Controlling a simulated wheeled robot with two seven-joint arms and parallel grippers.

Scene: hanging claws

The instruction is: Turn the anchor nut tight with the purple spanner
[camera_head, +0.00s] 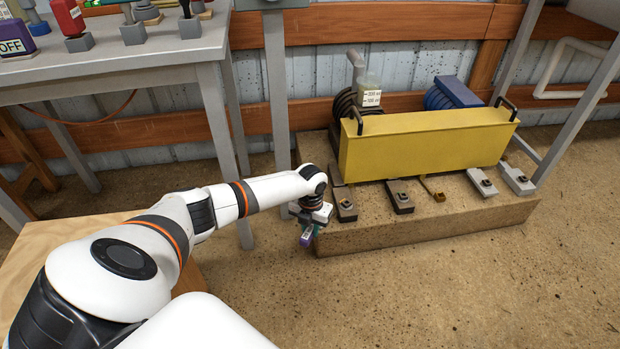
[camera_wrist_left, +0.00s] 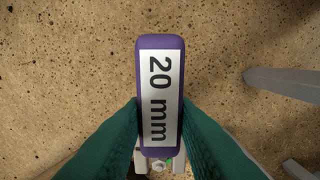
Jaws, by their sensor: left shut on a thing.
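My left gripper (camera_head: 312,226) is shut on the purple spanner (camera_head: 306,239), just off the left front corner of the concrete plinth. In the left wrist view the spanner's purple handle (camera_wrist_left: 160,40) with a white "20 mm" label lies between two teal fingers; its working end is not clear. Several anchor feet with dark nuts line the plinth's front: a dark one at the left (camera_head: 343,205), a dark one (camera_head: 400,197), a brass-coloured one (camera_head: 432,189) and pale ones (camera_head: 482,183) at the right. I cannot tell which nut is the anchor nut. My right gripper is not in view.
A yellow machine housing (camera_head: 430,145) with black handles sits on the concrete plinth (camera_head: 430,225). A grey table (camera_head: 130,70) with several tools stands at the left. A grey post (camera_head: 275,75) rises behind my gripper. The floor at the right front is clear.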

